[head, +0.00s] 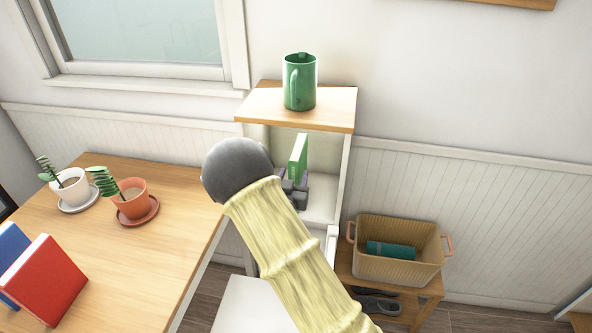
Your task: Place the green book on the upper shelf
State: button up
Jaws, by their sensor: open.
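The green book (299,157) stands upright inside the white shelf unit (341,185), under its wooden top board. It is at the level of the upper shelf (319,208), whose bare part shows to its right. My gripper (292,187) is open at the lower part of the book. My arm's rounded wrist and pale sleeve hide much of the gripper and the shelf's left side. I cannot tell whether the fingers touch the book, or whether its bottom edge rests on the shelf.
A green mug (300,82) stands on the top board (262,106). The desk (150,245) at left holds potted plants, a red book (45,280) and a blue book (12,258). A basket (398,267) sits on a low wooden stand at right.

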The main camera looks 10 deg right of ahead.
jog(key=v, duration=0.6)
jog(key=shift+s+b, duration=0.2)
jog(key=shift+b, duration=0.15)
jog(key=s+d+n+g+y, duration=0.2)
jog(key=s+g, duration=0.5)
jog(key=s, duration=0.4)
jog(key=s+d+n+g+y, duration=0.2)
jog(key=s+g+y, duration=0.2)
jog(key=s+g, duration=0.3)
jog(key=s+r, duration=0.1)
jog(key=s, duration=0.4)
jog(key=shift+s+d+y, duration=0.25)
jog(key=shift+d+y, duration=0.1)
jog(key=shift+y, duration=0.05)
jog(key=shift+c, duration=0.4)
